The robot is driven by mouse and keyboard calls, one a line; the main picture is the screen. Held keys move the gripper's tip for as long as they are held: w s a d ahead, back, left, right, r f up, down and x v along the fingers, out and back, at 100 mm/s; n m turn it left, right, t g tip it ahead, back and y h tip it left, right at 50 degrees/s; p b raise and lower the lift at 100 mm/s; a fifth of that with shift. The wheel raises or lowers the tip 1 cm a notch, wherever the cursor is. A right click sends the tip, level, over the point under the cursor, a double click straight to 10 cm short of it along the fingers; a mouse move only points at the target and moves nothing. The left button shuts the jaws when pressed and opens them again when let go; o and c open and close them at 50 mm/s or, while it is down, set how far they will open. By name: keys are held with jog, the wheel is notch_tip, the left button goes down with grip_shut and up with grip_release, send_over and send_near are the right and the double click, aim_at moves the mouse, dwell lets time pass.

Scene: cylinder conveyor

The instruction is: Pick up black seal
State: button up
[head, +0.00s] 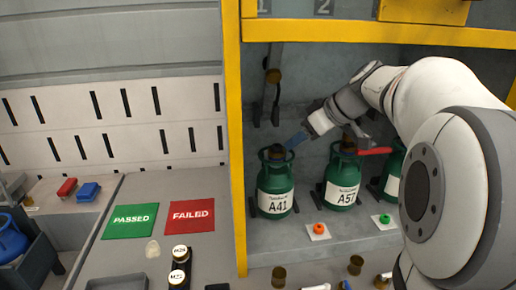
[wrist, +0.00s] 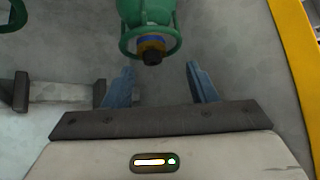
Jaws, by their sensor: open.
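A green gas cylinder labelled A41 (head: 276,190) stands in the yellow-framed bay, with a dark valve top inside its collar ring. In the wrist view a green cylinder (wrist: 148,12) shows a valve with blue and yellow bands and a small black seal-like cap (wrist: 152,58) at its end. My gripper (head: 297,140) is near the top of A41, tilted down towards it. In the wrist view my gripper (wrist: 160,82) is open with blue fingers spread. The black cap lies just beyond the gap between them, and nothing is held.
Cylinder A57 (head: 341,188) stands right of A41, with another partly hidden by my arm. A yellow post (head: 236,150) borders the bay on the left. Green PASSED (head: 130,221) and red FAILED (head: 192,216) mats lie left. Orange (head: 318,229) and green (head: 385,219) rings lie in front.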

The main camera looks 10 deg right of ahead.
aim_at(278, 146)
jog(key=shift+n+t, duration=0.3)
jog(key=w+a+f, duration=0.2)
jog(key=w+f, duration=0.1)
jog(key=w+a+f, duration=0.1)
jog(key=w, duration=0.1)
jog(key=shift+w+a+f, duration=0.15)
jog(key=shift+w+a, duration=0.1)
jog(key=c, duration=1.1)
